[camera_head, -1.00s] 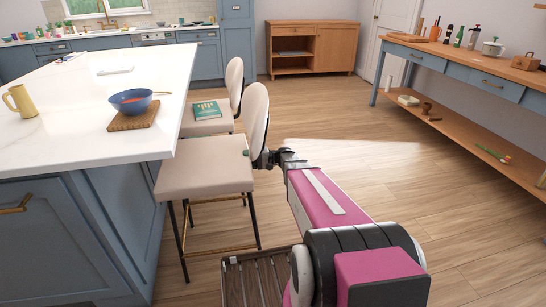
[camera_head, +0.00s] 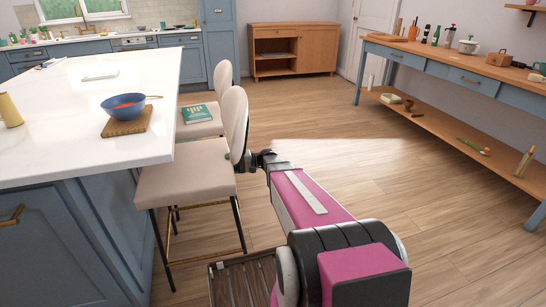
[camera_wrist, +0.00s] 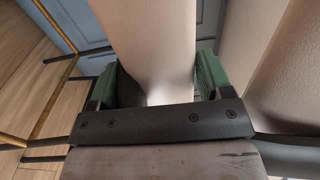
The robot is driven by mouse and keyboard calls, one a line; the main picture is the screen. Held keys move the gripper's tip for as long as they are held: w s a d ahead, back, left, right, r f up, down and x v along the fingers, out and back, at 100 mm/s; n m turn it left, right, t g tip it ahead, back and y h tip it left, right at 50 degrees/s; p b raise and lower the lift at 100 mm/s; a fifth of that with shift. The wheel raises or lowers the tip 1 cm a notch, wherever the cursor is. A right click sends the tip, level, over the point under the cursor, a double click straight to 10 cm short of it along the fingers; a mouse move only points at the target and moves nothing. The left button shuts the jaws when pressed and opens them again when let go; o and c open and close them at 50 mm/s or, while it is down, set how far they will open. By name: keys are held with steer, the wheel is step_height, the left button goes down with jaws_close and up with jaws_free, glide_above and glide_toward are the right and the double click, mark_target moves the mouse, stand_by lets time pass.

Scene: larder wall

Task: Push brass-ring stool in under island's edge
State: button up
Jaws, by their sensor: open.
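The near stool (camera_head: 185,175) has a cream seat, a rounded cream backrest, dark legs and a brass footrest bar. It stands upright at the island (camera_head: 60,160), its seat's left side partly beneath the white worktop's overhanging corner. Its right side sticks out. My gripper (camera_wrist: 157,78) is open at the backrest's outer edge, with green-padded fingers on either side of the backrest (camera_wrist: 155,35). In the wrist view I cannot tell whether both pads touch it. The far stool (camera_head: 197,131), also cream, stands just behind, with a green book (camera_head: 196,114) on its seat.
A slatted dark crate (camera_head: 240,280) is at the bottom, beside my arm. A workbench (camera_head: 440,62) runs along the right; the floor between is clear.

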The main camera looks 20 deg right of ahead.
steer(key=shift+o, duration=1.3)
steer(key=shift+d, duration=0.1)
